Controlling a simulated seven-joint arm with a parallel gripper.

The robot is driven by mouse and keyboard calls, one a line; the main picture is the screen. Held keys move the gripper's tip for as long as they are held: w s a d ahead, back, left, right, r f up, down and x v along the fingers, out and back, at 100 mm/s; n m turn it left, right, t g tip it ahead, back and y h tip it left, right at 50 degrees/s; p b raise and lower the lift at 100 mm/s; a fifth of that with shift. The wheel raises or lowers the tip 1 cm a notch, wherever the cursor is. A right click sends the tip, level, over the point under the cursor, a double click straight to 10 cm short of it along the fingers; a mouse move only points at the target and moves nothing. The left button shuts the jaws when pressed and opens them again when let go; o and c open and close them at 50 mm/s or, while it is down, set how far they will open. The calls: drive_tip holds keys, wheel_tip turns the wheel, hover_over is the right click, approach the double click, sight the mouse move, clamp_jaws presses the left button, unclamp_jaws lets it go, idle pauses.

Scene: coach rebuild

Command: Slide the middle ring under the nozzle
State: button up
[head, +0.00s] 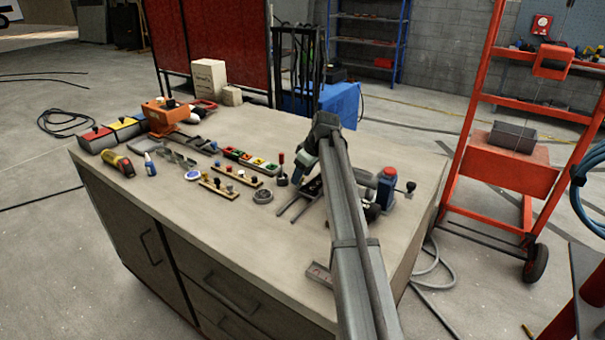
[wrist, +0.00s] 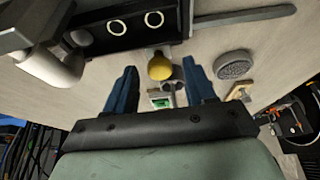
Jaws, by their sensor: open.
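In the wrist view my gripper (wrist: 160,68) has its two blue fingers apart, with nothing held between them. A yellow round knob (wrist: 160,67) shows between and beyond the fingertips; I cannot tell its distance. I cannot tell which is the middle ring. The nozzle is not clearly identifiable. In the head view my gripper (head: 298,183) is low over the bench, beside the dark holder (head: 313,188), partly hidden by my arm.
A round grey ribbed disc (head: 263,196) lies left of my gripper. A red-knobbed lever (head: 281,168) stands close by. A blue and red device (head: 386,184) stands right of my arm. Trays of coloured pieces (head: 250,161) lie further left. The bench front (head: 235,235) is clear.

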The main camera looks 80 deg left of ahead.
clamp_jaws()
idle(0.3)
drive_tip(key=w+a, duration=0.2)
drive_tip(key=shift+w+a, duration=0.25)
drive_tip(key=shift+a, duration=0.05)
unclamp_jaws()
drive_tip(key=shift+d, duration=0.1)
drive_tip(key=v, duration=1.3)
drive_tip(key=shift+r, duration=0.4)
drive_tip(key=shift+d, duration=0.1)
drive_tip(key=shift+w, duration=0.1)
